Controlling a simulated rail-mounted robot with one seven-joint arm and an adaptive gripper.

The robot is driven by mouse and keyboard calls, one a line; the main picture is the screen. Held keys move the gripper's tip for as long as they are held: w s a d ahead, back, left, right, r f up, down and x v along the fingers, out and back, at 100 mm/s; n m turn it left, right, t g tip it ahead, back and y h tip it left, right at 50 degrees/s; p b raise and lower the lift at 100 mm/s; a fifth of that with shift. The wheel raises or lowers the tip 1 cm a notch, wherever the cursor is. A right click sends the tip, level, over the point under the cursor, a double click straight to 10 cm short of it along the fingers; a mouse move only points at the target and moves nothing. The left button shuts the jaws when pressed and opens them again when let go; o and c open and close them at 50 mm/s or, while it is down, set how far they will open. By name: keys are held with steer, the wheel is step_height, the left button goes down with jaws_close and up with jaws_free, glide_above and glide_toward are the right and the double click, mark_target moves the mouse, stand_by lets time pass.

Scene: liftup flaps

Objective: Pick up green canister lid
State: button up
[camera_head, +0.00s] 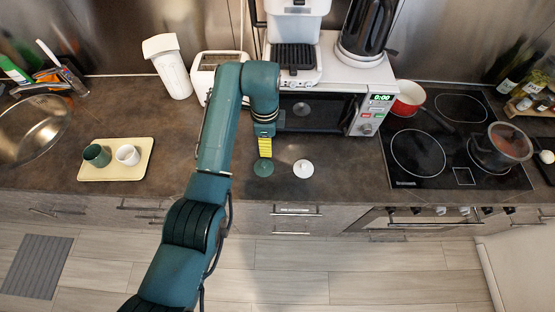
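The green canister lid (264,168) lies on the dark countertop, a small round disc with a raised middle. A similar white lid (303,169) lies to its right. My gripper (265,154), with yellow fingers, points down just behind the green lid and overlaps its far edge in the picture. I cannot tell whether they touch or whether the fingers are open. A green canister (97,155) and a white canister (127,154) stand on a pale yellow tray (117,174) at the left.
A microwave (318,112) stands close behind my gripper, with a coffee machine and kettle on top. A toaster (205,70) and white container (168,68) stand behind. A stove (430,180) with a red pan (408,98) and pot is right.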

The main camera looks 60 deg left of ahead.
steer(key=s+a, duration=0.1)
steer(key=s, duration=0.1)
steer(key=b, duration=0.1)
glide_above(263, 164)
steer(key=f, duration=1)
steer(key=shift+d+f, duration=0.15)
steer(key=shift+d, duration=0.25)
steer(key=f, duration=0.2)
steer(key=f+b, duration=0.1)
steer(key=f, duration=0.3)
steer(key=shift+a, duration=0.25)
jaws_close()
